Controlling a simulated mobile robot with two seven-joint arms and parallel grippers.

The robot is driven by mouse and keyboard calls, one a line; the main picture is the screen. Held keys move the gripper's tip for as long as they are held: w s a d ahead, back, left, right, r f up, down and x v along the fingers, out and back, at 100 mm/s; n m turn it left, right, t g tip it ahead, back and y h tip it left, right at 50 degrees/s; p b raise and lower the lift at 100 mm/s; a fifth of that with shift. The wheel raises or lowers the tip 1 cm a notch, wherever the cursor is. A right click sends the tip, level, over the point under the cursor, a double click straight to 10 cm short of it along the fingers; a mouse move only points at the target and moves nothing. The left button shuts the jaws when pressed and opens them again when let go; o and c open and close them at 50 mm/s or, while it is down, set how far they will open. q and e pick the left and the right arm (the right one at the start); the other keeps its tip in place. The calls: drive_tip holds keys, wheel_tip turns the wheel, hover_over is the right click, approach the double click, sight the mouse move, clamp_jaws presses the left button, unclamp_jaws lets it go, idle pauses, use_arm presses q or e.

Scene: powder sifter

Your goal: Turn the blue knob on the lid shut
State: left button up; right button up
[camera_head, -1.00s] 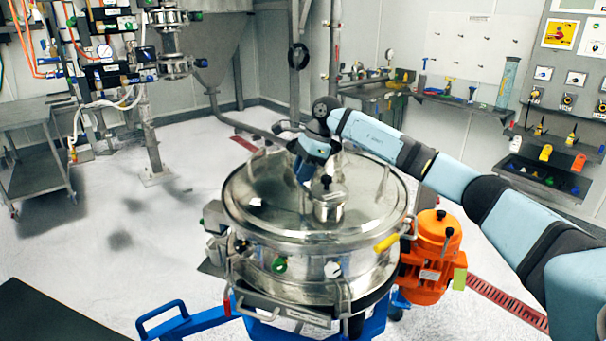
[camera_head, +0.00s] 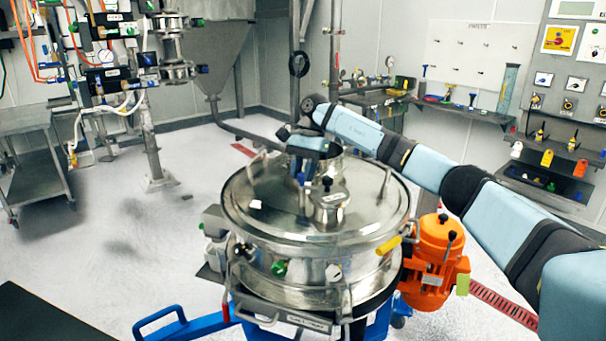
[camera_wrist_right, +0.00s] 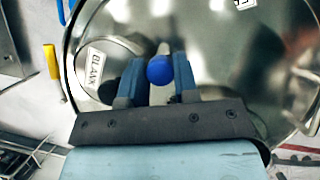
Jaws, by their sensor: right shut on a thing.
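The sifter lid (camera_head: 270,205) is a round, shiny steel cover on top of the sifter; it fills much of the right wrist view (camera_wrist_right: 240,75). The blue knob (camera_wrist_right: 160,70) shows as a round blue ball between my right fingertips. My right gripper (camera_wrist_right: 157,73) reaches down over the lid, its two blue fingers shut on the knob. In the head view the right gripper (camera_head: 302,178) is over the far part of the lid, behind a small steel cap with a black knob (camera_head: 328,200), and the blue knob is mostly hidden there. My left gripper is not in view.
An orange motor (camera_head: 433,262) stands at the sifter's right side. A yellow handle (camera_head: 388,246) sticks out at the sifter's right rim. A blue base frame (camera_head: 190,325) extends at lower left. A "BLANK" labelled port (camera_wrist_right: 95,68) lies left of the gripper in the wrist view.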

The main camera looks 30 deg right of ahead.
idle(0.4)
drive_tip(key=o, duration=0.9)
drive_tip(key=v, duration=1.4)
